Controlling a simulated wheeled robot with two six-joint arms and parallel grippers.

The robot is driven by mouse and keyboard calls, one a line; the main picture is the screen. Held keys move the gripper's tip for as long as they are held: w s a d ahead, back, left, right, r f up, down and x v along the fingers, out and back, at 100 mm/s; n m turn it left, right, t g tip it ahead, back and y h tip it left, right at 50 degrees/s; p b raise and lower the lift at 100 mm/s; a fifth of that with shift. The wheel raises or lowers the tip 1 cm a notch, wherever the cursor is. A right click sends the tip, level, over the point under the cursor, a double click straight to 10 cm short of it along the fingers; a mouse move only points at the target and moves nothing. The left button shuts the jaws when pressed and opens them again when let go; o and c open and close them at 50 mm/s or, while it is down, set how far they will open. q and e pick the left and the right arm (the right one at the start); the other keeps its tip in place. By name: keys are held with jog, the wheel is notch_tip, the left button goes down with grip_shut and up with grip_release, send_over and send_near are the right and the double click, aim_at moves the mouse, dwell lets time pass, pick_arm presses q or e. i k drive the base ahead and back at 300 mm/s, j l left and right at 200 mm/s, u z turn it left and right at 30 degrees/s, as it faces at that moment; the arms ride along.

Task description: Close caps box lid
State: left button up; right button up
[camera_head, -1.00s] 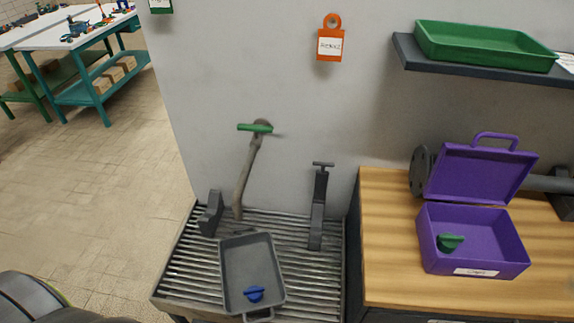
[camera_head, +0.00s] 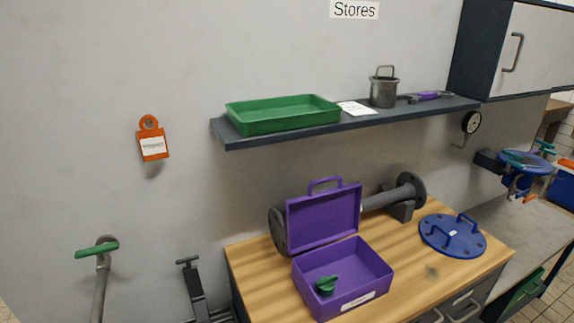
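The purple caps box (camera_head: 376,281) stands on the wooden bench top with a white label on its front. Its lid (camera_head: 323,218) is hinged up at the back, standing open, with a purple handle on its top edge. A green cap (camera_head: 326,284) lies inside the box at the left. Neither of my grippers shows in the head view.
The wooden bench (camera_head: 417,267) also holds a grey flanged pipe (camera_head: 386,197) behind the box and a blue round cover with handles (camera_head: 453,235) at right. A shelf (camera_head: 228,135) above carries a green tray (camera_head: 284,118) and a metal pot (camera_head: 384,90). A green-handled lever (camera_head: 97,249) is at left.

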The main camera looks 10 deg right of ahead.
aim_at(315, 220)
jog(key=l+u, duration=0.15)
jog(key=l, duration=0.35)
jog(key=l+u, duration=0.15)
jog(key=l, duration=0.35)
jog(key=k+l+u, duration=0.1)
jog(key=l, duration=0.4)
jog(key=l+u, duration=0.15)
jog(key=l, duration=0.35)
jog(key=k+l+u, duration=0.15)
jog(key=l, duration=0.35)
jog(key=k+l+u, duration=0.15)
jog(key=l, duration=0.3)
